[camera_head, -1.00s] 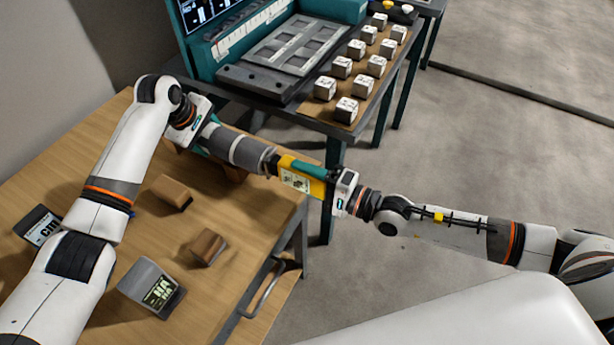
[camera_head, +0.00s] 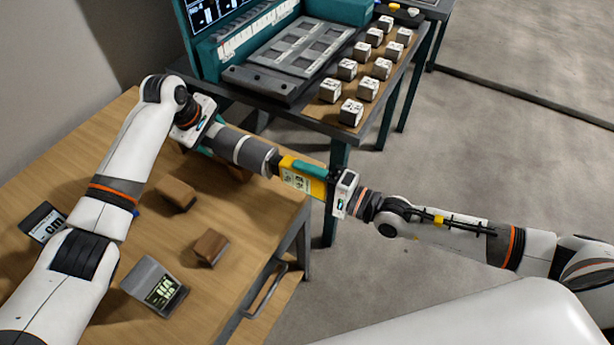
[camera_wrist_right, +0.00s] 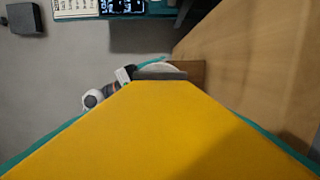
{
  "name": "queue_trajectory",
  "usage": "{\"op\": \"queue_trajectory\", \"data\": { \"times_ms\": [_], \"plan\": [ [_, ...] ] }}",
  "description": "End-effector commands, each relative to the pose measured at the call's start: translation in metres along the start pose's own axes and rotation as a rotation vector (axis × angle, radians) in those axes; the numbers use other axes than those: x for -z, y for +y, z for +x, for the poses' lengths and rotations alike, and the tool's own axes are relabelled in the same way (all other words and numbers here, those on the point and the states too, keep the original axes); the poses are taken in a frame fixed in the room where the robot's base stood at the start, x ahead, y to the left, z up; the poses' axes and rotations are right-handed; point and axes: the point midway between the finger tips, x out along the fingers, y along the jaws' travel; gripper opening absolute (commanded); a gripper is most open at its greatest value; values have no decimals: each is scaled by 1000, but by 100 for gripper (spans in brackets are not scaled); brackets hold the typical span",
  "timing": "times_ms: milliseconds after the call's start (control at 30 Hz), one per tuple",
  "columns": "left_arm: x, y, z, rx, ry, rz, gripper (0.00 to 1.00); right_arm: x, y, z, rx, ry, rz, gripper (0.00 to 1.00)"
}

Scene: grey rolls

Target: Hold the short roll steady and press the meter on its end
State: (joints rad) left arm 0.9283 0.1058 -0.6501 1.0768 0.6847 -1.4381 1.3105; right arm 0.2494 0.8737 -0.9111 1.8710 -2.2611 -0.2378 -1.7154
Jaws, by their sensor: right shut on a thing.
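The grey short roll (camera_head: 245,150) lies slantwise above the near wooden table. My left gripper (camera_head: 211,138) is at its left end, with teal fingers by the roll; whether they close on it is hidden. My right gripper (camera_head: 330,190) is shut on the yellow meter (camera_head: 302,178), whose dark nose points at the roll's right end. The nose appears to meet that end, but I cannot tell if it presses. In the right wrist view the meter (camera_wrist_right: 160,130) fills the foreground, its grey front edge in front of the roll's pale end (camera_wrist_right: 158,67).
A brown support (camera_head: 238,173) shows partly beneath the roll. Two brown blocks (camera_head: 210,248) and a grey display box (camera_head: 155,287) stand on the wooden table (camera_head: 235,275). Behind is a teal-framed bench with a grey plate (camera_head: 303,52) and several white cubes (camera_head: 351,112). Floor is clear at right.

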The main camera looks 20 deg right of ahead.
Motion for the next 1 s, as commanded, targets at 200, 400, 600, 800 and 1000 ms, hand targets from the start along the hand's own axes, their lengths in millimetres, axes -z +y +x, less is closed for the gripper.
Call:
{"op": "queue_trajectory", "data": {
  "times_ms": [200,400,600,800,1000],
  "plan": [
    [3,-1,0,2,6,3,32,0,2,2,-4,0,0,36],
    [4,-2,0,1,7,3,32,0,1,-3,-2,-1,-1,36],
    [3,-1,0,1,6,3,32,0,1,-19,-1,0,-1,36],
    [2,-1,0,1,4,2,32,-1,0,-35,0,-1,-1,36],
    [2,-1,0,2,3,2,32,0,1,-51,-1,0,-1,36]
  ]
}}
